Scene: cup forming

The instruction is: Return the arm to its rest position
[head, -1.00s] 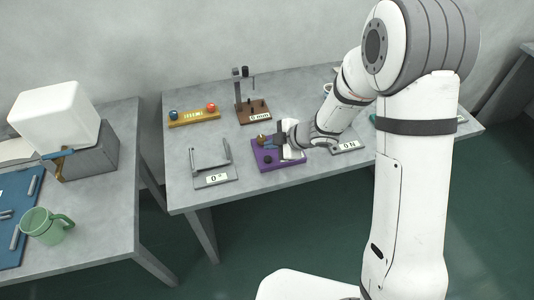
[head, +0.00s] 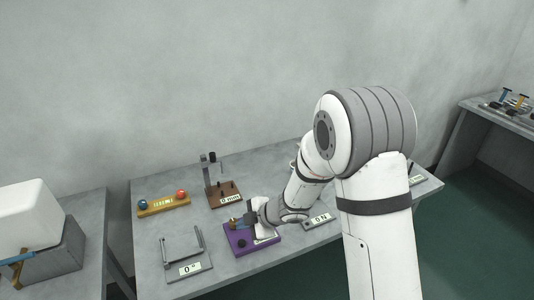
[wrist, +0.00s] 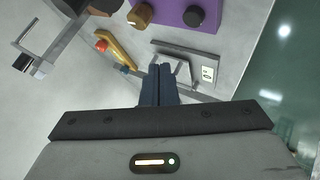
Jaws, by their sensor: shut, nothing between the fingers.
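My gripper (wrist: 160,84) is shut and empty, its two dark blue fingers side by side in the wrist view. In the head view my gripper (head: 238,222) is over the left part of the purple device (head: 262,248), seen side-on; I cannot tell its exact height above it. My white arm reaches over the table from the right. The purple device (wrist: 223,12) also shows at the top of the wrist view, with a brass knob (wrist: 140,15) and a black knob (wrist: 194,16).
The grey table (head: 145,232) carries a grey frame with a "0°" display (head: 190,268), a yellow bar with a blue and a red ball (head: 163,206), a brown stand (head: 224,198) and an "0 N" plate (head: 318,220). A white and grey machine (head: 40,245) stands on the left table.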

